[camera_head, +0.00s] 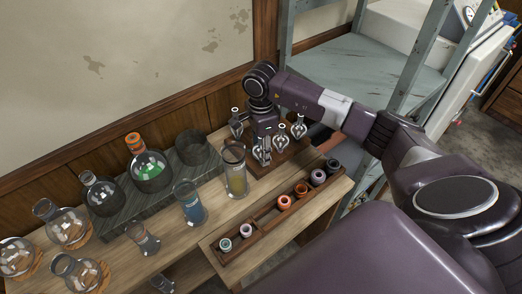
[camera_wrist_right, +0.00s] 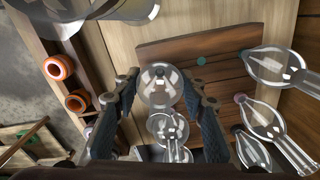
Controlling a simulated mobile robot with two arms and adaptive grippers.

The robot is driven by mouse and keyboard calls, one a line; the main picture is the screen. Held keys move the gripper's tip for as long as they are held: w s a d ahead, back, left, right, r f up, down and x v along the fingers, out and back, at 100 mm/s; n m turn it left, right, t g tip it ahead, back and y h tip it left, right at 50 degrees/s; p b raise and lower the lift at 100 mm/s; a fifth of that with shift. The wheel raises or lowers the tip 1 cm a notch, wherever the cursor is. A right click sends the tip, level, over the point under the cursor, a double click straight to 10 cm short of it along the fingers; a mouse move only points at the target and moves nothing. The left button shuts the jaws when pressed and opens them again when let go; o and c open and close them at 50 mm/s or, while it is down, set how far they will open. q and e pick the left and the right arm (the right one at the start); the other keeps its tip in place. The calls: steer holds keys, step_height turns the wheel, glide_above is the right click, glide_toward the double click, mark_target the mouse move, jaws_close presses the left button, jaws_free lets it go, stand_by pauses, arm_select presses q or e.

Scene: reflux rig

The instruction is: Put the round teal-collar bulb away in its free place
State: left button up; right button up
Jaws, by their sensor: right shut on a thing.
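My right gripper (camera_head: 264,150) points down over a dark wooden board (camera_head: 290,152) near the back of the bench. It is shut on a clear glass bulb (camera_head: 262,155), which also shows between the fingers in the right wrist view (camera_wrist_right: 158,88). I cannot make out its collar. The board in the wrist view (camera_wrist_right: 165,50) has a bare teal dot (camera_wrist_right: 201,61) ahead and right of the fingers. Other clear bulbs stand on the board: one at the left (camera_head: 236,128), two at the right (camera_head: 281,135), (camera_head: 299,130). My left gripper is not in view.
A rack (camera_head: 255,232) of coloured collars runs along the front. Flasks, including one with green liquid (camera_head: 149,172), and a blue-liquid beaker (camera_head: 190,208) stand further left.

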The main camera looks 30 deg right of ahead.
steer(key=shift+f, duration=0.3)
steer(key=o, duration=1)
steer(key=shift+o, duration=0.2)
steer(key=shift+r, duration=0.15)
step_height(320, 180, up, 12)
steer(key=shift+f, duration=0.1)
